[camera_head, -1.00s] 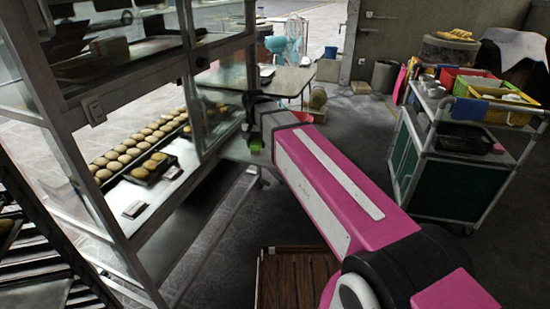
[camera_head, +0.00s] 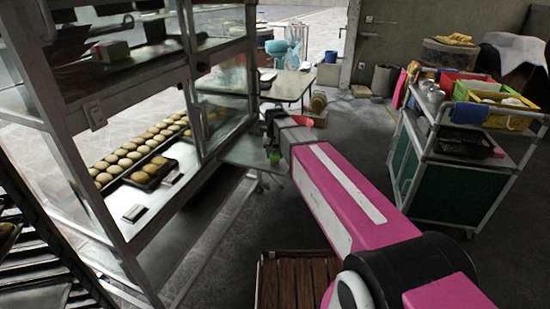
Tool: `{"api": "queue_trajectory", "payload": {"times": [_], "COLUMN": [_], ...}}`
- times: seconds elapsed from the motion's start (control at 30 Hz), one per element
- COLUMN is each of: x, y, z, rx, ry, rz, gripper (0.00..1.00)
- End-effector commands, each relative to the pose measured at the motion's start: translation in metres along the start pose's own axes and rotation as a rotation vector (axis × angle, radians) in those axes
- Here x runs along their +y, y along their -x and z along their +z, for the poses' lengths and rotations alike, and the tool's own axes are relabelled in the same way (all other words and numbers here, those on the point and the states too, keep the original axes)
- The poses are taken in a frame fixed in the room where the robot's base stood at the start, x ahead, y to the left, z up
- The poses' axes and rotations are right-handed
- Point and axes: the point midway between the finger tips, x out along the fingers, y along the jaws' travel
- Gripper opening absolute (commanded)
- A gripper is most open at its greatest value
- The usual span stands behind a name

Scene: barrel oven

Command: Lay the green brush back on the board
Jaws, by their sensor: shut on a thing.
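The small green brush (camera_head: 274,157) hangs below my gripper (camera_head: 273,145), at the far end of my pink arm. My gripper is shut on it; the fingers are small and dark, so the exact hold is hard to see. A flat grey surface (camera_head: 240,153), which may be the board, lies behind and left of the brush, beside the glass cabinet. I cannot tell whether the brush touches it or is above it.
The glass cabinet (camera_head: 115,205) with trays of round buns (camera_head: 130,150) stands at left. A trolley (camera_head: 450,185) with colored bins stands at right. A table (camera_head: 288,85) is behind my gripper. A slatted brown wooden thing (camera_head: 295,280) is low in front.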

Motion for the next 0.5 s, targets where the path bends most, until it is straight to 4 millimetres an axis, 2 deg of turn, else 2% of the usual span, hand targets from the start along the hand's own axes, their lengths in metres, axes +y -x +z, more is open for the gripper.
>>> {"api": "queue_trajectory", "payload": {"times": [0.13, 0.5], "x": [0.0, 0.0], "y": [-0.016, -0.019], "z": [0.0, 0.0], "rx": [0.0, 0.0], "ry": [0.0, 0.0], "rz": [0.0, 0.0], "gripper": [0.21, 0.21]}}
